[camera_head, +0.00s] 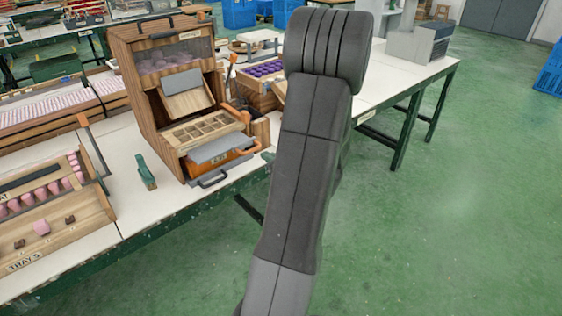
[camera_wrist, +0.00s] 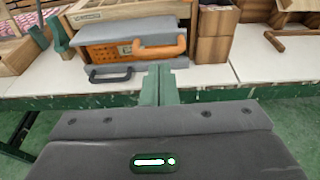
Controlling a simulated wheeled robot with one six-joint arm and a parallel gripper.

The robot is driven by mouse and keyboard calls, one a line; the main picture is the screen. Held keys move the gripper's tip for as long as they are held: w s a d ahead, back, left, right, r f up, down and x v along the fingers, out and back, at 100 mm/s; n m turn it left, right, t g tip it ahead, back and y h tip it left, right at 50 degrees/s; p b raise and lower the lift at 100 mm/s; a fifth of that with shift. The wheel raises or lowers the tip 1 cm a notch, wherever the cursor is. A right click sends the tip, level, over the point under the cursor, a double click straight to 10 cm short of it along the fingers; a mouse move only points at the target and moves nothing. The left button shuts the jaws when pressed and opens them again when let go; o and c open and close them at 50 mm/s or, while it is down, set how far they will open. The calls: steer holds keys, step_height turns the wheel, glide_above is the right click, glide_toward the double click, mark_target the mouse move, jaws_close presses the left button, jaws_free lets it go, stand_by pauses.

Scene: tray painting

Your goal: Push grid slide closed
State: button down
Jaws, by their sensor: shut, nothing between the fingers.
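The wooden cabinet (camera_head: 140,75) stands on the white table in the head view. Its grid slide (camera_head: 205,129), a wooden frame with small square compartments, sticks out of the front above a grey-topped orange drawer (camera_head: 222,150). In the wrist view the slide's labelled front edge (camera_wrist: 90,17) shows at the top, cut off by the frame, behind the drawer's grey top (camera_wrist: 135,33) and orange handle (camera_wrist: 155,46). My gripper (camera_wrist: 158,72) has its green fingers together and empty, in front of the drawer and touching nothing I can make out. My arm hides it in the head view.
A black handle (camera_wrist: 109,75) juts out low at the cabinet front, left of my fingers. A green stand (camera_head: 146,172) is left of the cabinet. A wooden crate of purple pieces (camera_head: 262,69) stands to its right. The green floor in front is clear.

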mark_target(246, 143)
steer(key=shift+x, duration=2.3)
steer(key=x, duration=0.2)
steer(key=r+x, duration=0.1)
steer(key=x, duration=0.2)
steer(key=b+x, duration=0.1)
steer(key=x, duration=0.1)
steer(key=shift+w+a+r, duration=0.15)
steer(key=shift+w+a, duration=0.05)
steer(key=shift+w, duration=0.15)
steer(key=shift+w+a+r, duration=0.1)
steer(key=shift+w+a, duration=0.05)
steer(key=shift+w, duration=0.15)
steer(key=shift+r, duration=0.15)
steer(key=shift+r, duration=0.1)
